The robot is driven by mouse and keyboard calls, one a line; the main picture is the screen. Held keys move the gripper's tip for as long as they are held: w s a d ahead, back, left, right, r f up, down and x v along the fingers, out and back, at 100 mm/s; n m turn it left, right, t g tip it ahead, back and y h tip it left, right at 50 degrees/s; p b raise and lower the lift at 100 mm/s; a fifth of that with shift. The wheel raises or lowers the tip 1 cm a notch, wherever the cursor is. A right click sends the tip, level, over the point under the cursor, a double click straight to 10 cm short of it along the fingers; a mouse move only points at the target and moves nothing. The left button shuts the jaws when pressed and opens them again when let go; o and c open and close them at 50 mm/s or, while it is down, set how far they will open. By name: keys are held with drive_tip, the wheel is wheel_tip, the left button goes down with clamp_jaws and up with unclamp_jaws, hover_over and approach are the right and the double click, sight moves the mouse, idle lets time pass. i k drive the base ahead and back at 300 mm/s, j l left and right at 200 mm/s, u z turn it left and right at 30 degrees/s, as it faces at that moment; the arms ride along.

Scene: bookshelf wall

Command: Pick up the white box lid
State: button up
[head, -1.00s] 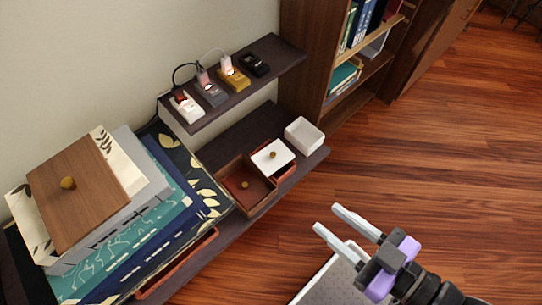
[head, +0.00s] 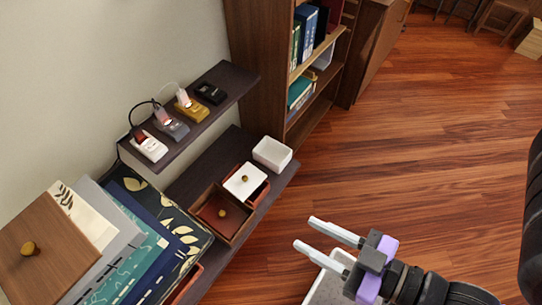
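The white box lid (head: 245,181) is a flat white square with a round gold knob. It lies tilted on a reddish-brown box on the lower dark shelf. An open white box (head: 272,153) stands just behind it to the right. My gripper (head: 315,234) is open and empty, with its two pale fingers pointing left. It is in front of the shelf and to the lower right of the lid, well apart from it. Nothing covers the lid.
A brown open box (head: 223,213) with a knobbed reddish lid inside stands beside the white lid. Large books (head: 150,225) and a wooden lid (head: 45,248) are stacked at left. The upper shelf (head: 226,83) holds several small devices.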

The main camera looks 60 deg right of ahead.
sight(243, 183)
drive_tip(key=i+j+z, duration=0.15)
drive_tip(key=j, duration=0.2)
drive_tip(key=i+j+z, duration=0.2)
drive_tip(key=j, duration=0.15)
drive_tip(key=i+j+z, duration=0.15)
drive_tip(key=j, duration=0.2)
drive_tip(key=j+z, duration=0.15)
drive_tip(key=j, duration=0.25)
